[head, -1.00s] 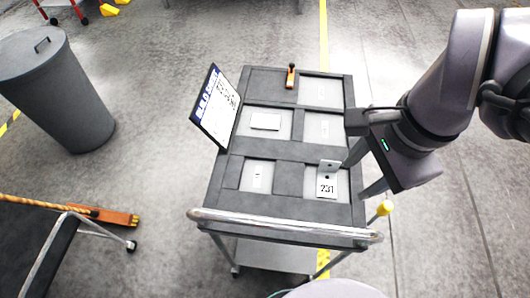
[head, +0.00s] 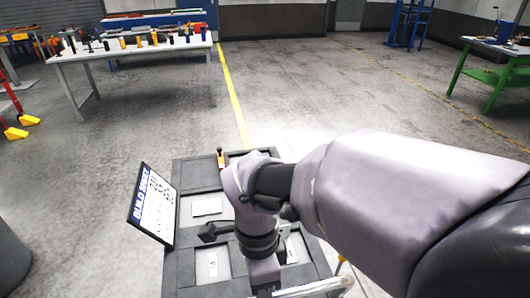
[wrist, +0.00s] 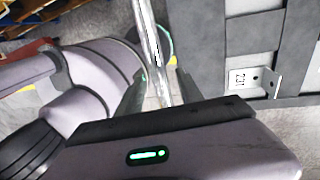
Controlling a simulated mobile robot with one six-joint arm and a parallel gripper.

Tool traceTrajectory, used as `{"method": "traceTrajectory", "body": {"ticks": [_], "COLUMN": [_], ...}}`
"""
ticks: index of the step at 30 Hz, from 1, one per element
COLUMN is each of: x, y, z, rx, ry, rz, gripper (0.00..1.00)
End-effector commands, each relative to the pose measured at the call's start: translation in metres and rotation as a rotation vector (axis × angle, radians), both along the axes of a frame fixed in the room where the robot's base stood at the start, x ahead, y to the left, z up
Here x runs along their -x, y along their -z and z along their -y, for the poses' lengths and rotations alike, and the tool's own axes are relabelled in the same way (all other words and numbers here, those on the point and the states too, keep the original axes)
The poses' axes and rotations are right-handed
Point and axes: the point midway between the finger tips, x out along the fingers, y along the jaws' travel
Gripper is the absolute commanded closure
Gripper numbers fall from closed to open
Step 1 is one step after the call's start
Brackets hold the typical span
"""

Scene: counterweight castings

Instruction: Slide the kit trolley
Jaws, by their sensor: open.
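The kit trolley (head: 190,165) stands in front of me, its dark top divided into pale compartments. Its silver handle bar (head: 312,289) shows at the bottom of the head view, partly behind my arm. In the wrist view the handle bar (wrist: 148,40) runs down between the two dark fingers of my gripper (wrist: 158,92). The gripper is open, with the bar between its fingers; I cannot tell whether either finger touches it. In the head view my arm hides the fingers and the trolley's right side.
A build sheet board (head: 153,205) stands tilted at the trolley's left edge. An orange-handled item (head: 220,159) is at its far edge, and a bracket plate marked 231 (wrist: 240,78) sits in a compartment. A grey bin (head: 8,255) is left. Floor beyond is clear up to a white table (head: 130,50).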

Motion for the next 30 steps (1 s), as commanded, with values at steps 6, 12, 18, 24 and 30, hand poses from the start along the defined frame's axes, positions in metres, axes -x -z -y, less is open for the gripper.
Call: {"method": "traceTrajectory", "body": {"ticks": [6, 12, 18, 24, 30], "x": [0.0011, 0.0011, 0.0011, 0.0010, 0.0010], "y": [0.0055, 0.0050, 0.0050, 0.0049, 0.0049], "z": [0.0004, 0.0004, 0.0004, 0.0003, 0.0003], "rx": [0.000, 0.000, 0.000, 0.000, 0.000], "ry": [-0.001, -0.001, -0.001, -0.001, -0.001], "rz": [0.000, 0.000, 0.000, 0.000, 0.000], "gripper": [0.56, 0.70, 1.00, 1.00, 1.00]}}
